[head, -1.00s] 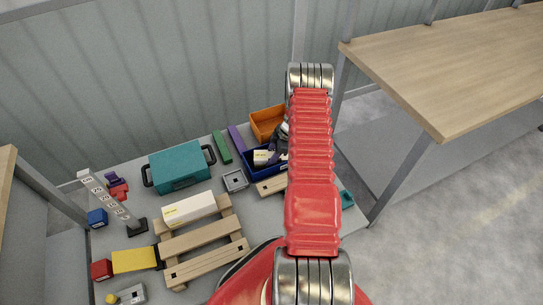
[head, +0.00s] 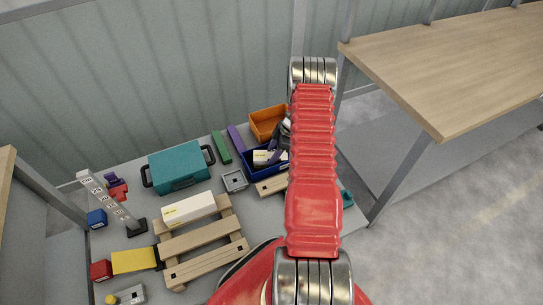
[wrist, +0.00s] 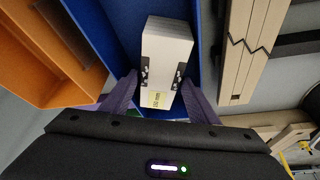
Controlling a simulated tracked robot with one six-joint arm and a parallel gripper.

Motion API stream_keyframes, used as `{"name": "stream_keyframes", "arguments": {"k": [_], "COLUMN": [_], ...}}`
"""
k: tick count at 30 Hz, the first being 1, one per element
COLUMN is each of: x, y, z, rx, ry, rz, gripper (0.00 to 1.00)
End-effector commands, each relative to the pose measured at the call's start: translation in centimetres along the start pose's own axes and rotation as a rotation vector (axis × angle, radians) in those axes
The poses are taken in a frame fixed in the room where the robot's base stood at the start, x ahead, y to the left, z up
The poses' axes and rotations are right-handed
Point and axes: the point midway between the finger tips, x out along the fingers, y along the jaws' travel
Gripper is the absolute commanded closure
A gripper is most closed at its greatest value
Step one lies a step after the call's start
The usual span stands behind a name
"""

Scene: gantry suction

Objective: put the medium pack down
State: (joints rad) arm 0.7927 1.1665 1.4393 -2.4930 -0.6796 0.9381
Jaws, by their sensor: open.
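The medium pack, a white box with a yellow label (wrist: 168,40), lies inside the blue bin (wrist: 112,18) in the wrist view. In the head view the pack (head: 264,157) shows as a small white block in the blue bin (head: 255,170), partly hidden by my gripper (head: 283,142). In the wrist view my gripper (wrist: 161,85) is open, with one purple finger on each side of the pack's near end. I cannot tell whether either finger touches the pack.
An orange bin (head: 268,122) stands directly behind the blue bin. A wooden pallet (head: 205,255) bears a longer white pack (head: 189,208). A teal case (head: 180,166), a grey block (head: 234,181) and a green bar (head: 221,147) lie left of the bins. A wooden-topped table (head: 450,75) stands at right.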

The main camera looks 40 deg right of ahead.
Motion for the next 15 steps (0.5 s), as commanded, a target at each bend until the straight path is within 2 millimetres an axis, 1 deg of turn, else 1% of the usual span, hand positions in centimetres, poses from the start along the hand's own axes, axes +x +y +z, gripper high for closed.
{"name": "stream_keyframes", "arguments": {"k": [1, 9, 15], "x": [-0.9, -5.4, -8.3], "y": [0.1, 0.1, 0.1], "z": [0.0, 0.0, -0.1], "rx": [0.0, -0.001, 0.0], "ry": [0.0, 0.0, 0.0], "rz": [0.002, 0.002, 0.001], "gripper": [0.46, 0.46, 0.46]}}
